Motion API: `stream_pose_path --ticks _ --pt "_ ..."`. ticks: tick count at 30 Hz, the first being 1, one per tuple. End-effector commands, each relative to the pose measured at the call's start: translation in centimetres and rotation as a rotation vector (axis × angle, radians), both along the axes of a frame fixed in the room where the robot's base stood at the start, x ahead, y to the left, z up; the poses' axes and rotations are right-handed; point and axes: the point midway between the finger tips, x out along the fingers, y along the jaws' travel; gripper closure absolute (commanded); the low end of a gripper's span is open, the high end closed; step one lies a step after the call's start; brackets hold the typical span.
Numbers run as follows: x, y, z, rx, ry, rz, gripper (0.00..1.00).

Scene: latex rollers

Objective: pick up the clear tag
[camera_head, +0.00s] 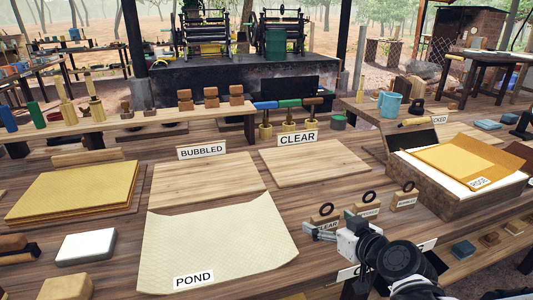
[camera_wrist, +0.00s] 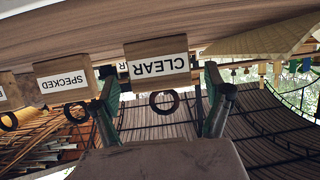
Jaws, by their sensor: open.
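The clear tag (camera_head: 326,221) is a small wooden block with a white CLEAR label and a black ring. It stands at the near edge of the main table, leftmost of a row of similar tags. In the wrist view, which is upside down, the clear tag (camera_wrist: 157,62) sits between my fingers. My gripper (camera_head: 326,231) is at the tag in the head view, covering part of it. In the wrist view my gripper (camera_wrist: 160,78) is open, with one finger on each side of the tag and gaps showing. I cannot tell whether either finger touches it.
The specked tag (camera_wrist: 64,82) stands close beside one finger. A tray (camera_head: 430,183) with yellow sheets lies to the right. A pale sheet with a POND label (camera_head: 193,280) lies to the left. A separate CLEAR sign (camera_head: 297,138) stands farther back by a bare board (camera_head: 315,163).

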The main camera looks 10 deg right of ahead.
Motion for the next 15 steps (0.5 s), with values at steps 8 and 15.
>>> stream_pose_path --ticks 8,15 --pt "1.9 0.5 -0.8 -0.001 0.0 0.0 0.18" --pt "1.9 0.5 -0.8 0.0 0.0 -0.001 0.21"
